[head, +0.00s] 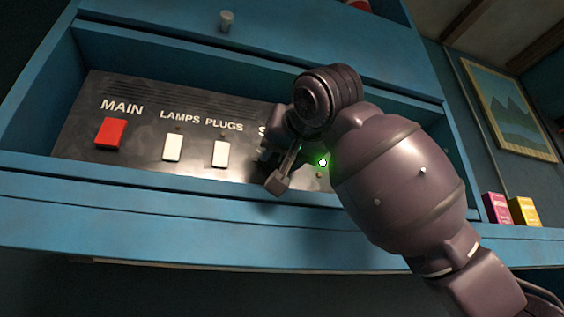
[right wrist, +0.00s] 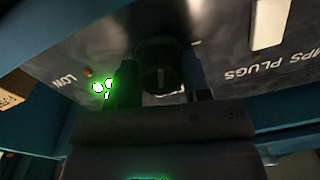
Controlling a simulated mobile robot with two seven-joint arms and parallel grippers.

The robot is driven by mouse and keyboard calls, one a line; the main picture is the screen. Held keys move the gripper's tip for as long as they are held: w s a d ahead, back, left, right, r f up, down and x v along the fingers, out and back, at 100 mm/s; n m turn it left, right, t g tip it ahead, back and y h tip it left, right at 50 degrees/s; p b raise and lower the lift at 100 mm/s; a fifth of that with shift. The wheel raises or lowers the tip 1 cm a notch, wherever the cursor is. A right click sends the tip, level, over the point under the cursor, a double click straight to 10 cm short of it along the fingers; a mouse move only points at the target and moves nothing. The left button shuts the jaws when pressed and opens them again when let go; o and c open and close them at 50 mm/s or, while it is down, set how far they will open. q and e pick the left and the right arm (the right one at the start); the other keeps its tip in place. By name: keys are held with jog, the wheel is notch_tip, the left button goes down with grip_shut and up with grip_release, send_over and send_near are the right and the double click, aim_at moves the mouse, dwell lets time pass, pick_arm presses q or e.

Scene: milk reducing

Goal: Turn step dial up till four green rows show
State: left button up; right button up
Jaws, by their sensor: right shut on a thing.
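The step dial (right wrist: 160,76) is a dark round knob with a pale mark, between the two fingers of my right gripper (right wrist: 161,88) in the right wrist view. My right gripper (head: 277,163) is shut on it; in the head view my gripper and arm hide the dial. Beside the dial a cluster of green lights (right wrist: 103,88) glows, with a small unlit brownish lamp (right wrist: 87,72) nearby and the word LOW. In the head view one green glow (head: 323,162) shows beside my wrist. I cannot tell how many green rows are lit. My left gripper is out of view.
The dark panel (head: 80,140) sits recessed in a blue cabinet (head: 200,215). Left of my gripper are a red MAIN switch (head: 110,133) and white LAMPS (head: 173,147) and PLUGS (head: 220,153) switches. Pink (head: 496,208) and yellow (head: 524,211) boxes stand at right.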

jog(key=shift+m+b, duration=0.3)
jog(key=shift+m, duration=0.4)
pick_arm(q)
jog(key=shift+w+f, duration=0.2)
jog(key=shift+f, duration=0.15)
pick_arm(e)
jog(key=shift+m, duration=0.3)
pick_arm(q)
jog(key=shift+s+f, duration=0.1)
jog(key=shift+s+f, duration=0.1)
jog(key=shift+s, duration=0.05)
pick_arm(e)
jog(key=o, duration=0.9)
jog(key=shift+o, duration=0.2)
pick_arm(q)
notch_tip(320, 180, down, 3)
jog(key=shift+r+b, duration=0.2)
jog(key=shift+b, duration=1.05)
pick_arm(e)
jog(key=v, duration=1)
jog(key=shift+s+d, duration=0.15)
jog(key=shift+s, duration=0.2)
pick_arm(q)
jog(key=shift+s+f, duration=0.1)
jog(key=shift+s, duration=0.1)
